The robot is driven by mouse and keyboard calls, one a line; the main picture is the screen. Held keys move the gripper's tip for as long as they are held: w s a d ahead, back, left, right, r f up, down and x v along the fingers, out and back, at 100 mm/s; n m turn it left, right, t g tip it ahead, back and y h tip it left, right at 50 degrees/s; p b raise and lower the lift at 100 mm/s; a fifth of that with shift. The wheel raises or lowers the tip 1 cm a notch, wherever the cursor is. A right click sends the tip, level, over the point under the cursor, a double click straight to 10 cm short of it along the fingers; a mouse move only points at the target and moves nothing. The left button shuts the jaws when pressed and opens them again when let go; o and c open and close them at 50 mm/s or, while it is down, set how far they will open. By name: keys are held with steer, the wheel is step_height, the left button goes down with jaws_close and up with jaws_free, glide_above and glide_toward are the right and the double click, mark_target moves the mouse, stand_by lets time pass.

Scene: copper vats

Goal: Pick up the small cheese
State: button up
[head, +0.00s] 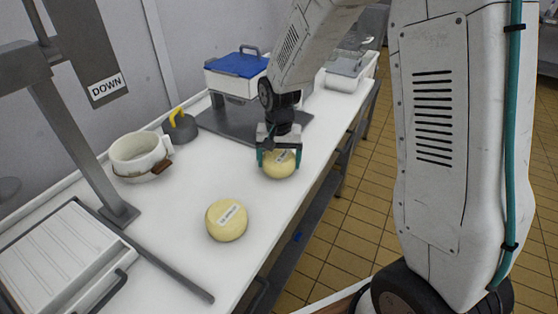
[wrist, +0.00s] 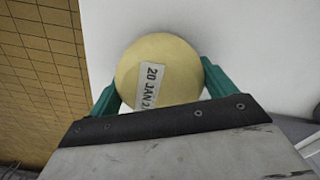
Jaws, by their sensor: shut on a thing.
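My gripper (head: 279,158) is shut on a round pale-yellow cheese (head: 279,168) with a white label, near the right edge of the white table. In the wrist view the same cheese (wrist: 157,68) sits between the green fingers, one on each side, and its label reads "20 JAN". Whether it touches the table cannot be told. A second, similar yellow cheese (head: 226,220) with a white label lies on the table, nearer and to the left, apart from my gripper.
On the white table (head: 185,240) stand a white pot (head: 138,158), a grey weight with a yellow handle (head: 181,127), a blue-lidded scale-like box (head: 237,66) and a white ridged tray (head: 62,258). A grey bar frame crosses the left. The table's right edge drops to tiled floor.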

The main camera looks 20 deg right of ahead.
mark_target(279, 154)
steer(key=shift+r, duration=0.6)
step_height(279, 154, up, 2)
steer(key=shift+r, duration=0.15)
steer(key=s+r, duration=0.1)
steer(key=s, duration=1.5)
steer(key=shift+r, duration=0.25)
steer(key=shift+s+d, duration=0.1)
